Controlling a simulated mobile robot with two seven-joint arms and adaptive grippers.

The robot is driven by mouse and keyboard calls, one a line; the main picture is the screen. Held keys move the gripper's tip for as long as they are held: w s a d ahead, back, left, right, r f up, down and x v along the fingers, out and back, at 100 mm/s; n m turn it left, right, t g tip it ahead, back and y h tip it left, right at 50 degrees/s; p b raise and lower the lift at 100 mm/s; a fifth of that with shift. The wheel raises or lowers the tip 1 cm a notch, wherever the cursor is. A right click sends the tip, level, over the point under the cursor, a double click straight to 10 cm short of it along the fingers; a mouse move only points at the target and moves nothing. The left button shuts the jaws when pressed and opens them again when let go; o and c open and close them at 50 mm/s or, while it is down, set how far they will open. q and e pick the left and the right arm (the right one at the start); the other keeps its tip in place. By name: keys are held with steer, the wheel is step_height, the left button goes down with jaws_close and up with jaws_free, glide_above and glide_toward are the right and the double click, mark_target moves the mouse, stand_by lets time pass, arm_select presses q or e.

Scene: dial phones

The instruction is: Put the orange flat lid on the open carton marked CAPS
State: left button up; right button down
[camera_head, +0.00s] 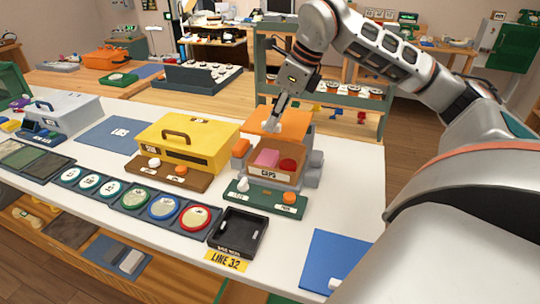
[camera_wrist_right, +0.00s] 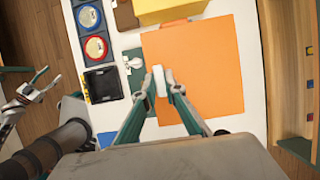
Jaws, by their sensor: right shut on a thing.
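The orange flat lid (camera_head: 268,113) hangs above the back of the open carton marked CAPS (camera_head: 268,173). In the right wrist view the lid (camera_wrist_right: 215,65) is a broad orange square with a white handle (camera_wrist_right: 160,80). My right gripper (camera_head: 277,117) is shut on that handle, with its fingers (camera_wrist_right: 160,88) on either side. The carton is brown and holds a pink block (camera_head: 266,157) and a red round thing (camera_head: 288,164). The lid hides the carton in the wrist view.
A yellow box (camera_head: 188,141) with a handle stands left of the carton. A green strip (camera_head: 265,199) with small parts lies in front of it, and a black tray (camera_head: 238,233) lies nearer. A blue mat (camera_head: 335,262) is at the right.

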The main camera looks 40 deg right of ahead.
mark_target(276, 131)
step_height(276, 131, down, 5)
steer(key=shift+f+b, duration=0.1)
steer(key=shift+b, duration=0.35)
arm_select(q)
steer(key=shift+w+a+f+b, duration=0.3)
steer(key=shift+f+b, duration=0.15)
steer(key=shift+f, duration=0.1)
arm_select(e)
step_height(276, 131, down, 4)
steer(key=shift+f, duration=0.1)
steer(key=shift+f, duration=0.5)
steer(key=c, duration=2.1)
jaws_free()
steer(key=shift+r, duration=0.1)
arm_select(q)
steer(key=shift+s+f, duration=0.15)
steer(key=shift+f, duration=0.25)
arm_select(e)
steer(key=shift+r, duration=0.1)
